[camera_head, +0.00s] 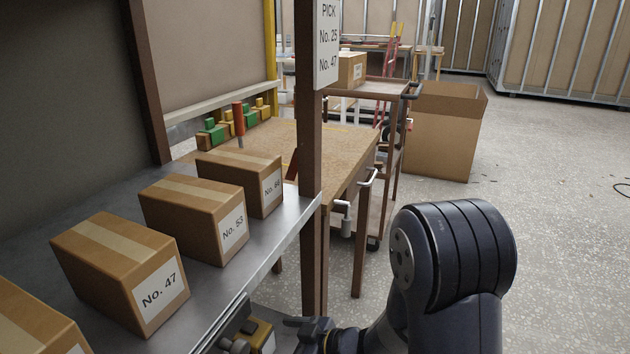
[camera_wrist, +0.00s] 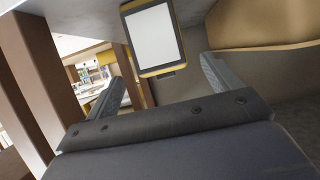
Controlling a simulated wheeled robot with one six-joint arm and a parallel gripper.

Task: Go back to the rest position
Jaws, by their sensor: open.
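My gripper (camera_wrist: 162,68) is open in the wrist view, its two grey fingers spread wide with nothing held between them. A device with a pale blank screen and a yellow-and-black frame (camera_wrist: 152,36) shows beyond the fingertips. I cannot tell its distance or whether a finger touches it. In the head view my dark arm comes in at the lower right and bends left, with its wrist low beside the metal shelf's front edge. The fingers are not clear there.
The metal shelf (camera_head: 96,190) carries several labelled cartons, including No. 47 (camera_head: 122,272) and No. 53 (camera_head: 195,217). A brown post (camera_head: 311,150) stands at its corner. Behind are a wooden workbench (camera_head: 315,150), a cart and a large open carton (camera_head: 440,135). Open floor (camera_head: 560,200) lies right.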

